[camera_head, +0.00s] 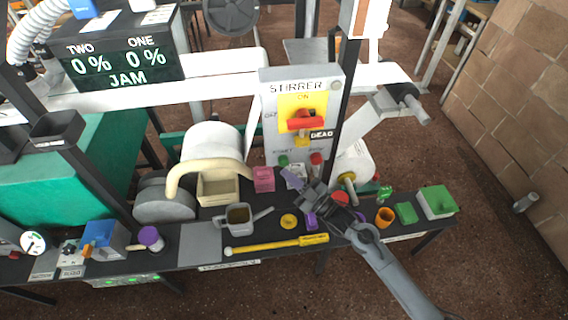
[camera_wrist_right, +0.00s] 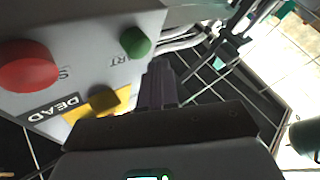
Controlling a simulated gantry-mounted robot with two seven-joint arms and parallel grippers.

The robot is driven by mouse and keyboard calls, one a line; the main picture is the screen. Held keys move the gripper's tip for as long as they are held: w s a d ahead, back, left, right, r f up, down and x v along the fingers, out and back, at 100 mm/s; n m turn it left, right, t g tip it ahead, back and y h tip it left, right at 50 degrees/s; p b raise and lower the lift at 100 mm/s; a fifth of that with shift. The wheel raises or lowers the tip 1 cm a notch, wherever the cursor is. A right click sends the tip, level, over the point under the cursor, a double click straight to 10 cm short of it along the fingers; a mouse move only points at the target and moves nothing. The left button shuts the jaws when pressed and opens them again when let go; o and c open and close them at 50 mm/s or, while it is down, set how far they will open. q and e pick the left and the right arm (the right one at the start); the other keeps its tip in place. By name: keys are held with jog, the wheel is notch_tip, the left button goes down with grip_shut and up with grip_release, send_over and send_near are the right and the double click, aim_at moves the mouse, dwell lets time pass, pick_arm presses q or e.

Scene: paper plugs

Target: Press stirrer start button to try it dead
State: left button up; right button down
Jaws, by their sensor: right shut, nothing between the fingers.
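The grey stirrer panel (camera_head: 300,90) stands upright at the back of the bench, with a red switch handle (camera_head: 305,122) on a yellow plate. The green start button (camera_head: 283,160) is at its lower left, and it also shows in the right wrist view (camera_wrist_right: 135,41). The red stop button (camera_head: 317,158) is to its right. A DEAD label (camera_head: 321,134) is on the panel. My right gripper (camera_head: 288,176) is shut and empty, with its tips just below the start button. In the wrist view its fingertips (camera_wrist_right: 158,66) are close to that button; I cannot tell if they touch.
On the bench are a yellow-handled tool (camera_head: 275,243), a grey pot (camera_head: 239,217), a pink block (camera_head: 263,179) and an orange cup (camera_head: 384,217). A dark post (camera_head: 350,95) rises right of the panel.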

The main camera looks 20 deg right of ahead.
jog(key=s+p, duration=0.1)
jog(key=s, duration=0.1)
jog(key=s+a+p, duration=0.1)
jog(key=s+p, duration=0.1)
jog(key=shift+s+a, duration=0.15)
jog(key=shift+s, duration=0.2)
dwell(0.7)
